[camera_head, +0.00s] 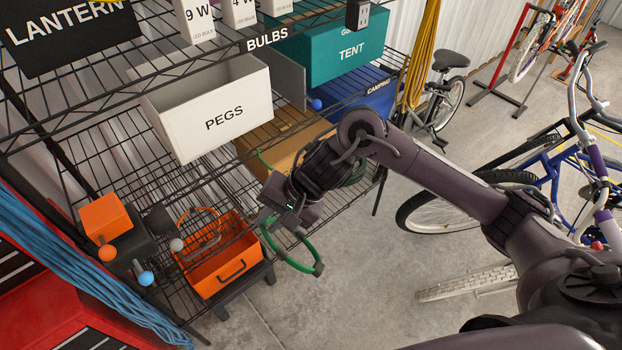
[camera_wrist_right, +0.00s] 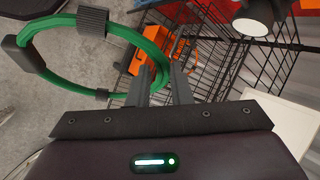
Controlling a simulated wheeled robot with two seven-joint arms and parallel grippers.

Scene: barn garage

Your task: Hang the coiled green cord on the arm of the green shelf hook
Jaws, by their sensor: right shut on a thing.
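My right gripper (camera_head: 278,222) is shut on the coiled green cord (camera_head: 309,268), which hangs as a ring below the jaws, off the shelf front. In the right wrist view the fingers (camera_wrist_right: 160,85) pinch one side of the cord (camera_wrist_right: 62,20), and the ring with its black clips extends left. Shelf hooks with ball tips show in orange (camera_head: 107,253), light blue (camera_head: 146,278), grey (camera_head: 177,244) and darker blue (camera_head: 315,104). My left gripper is not in view.
The black wire rack holds a white PEGS bin (camera_head: 205,112), a teal TENT box (camera_head: 335,45) and an orange crate (camera_head: 215,282). Blue rope (camera_head: 80,275) hangs left; yellow cord (camera_head: 420,60) hangs at the rack's right. Bicycles stand right. Open floor lies before the rack.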

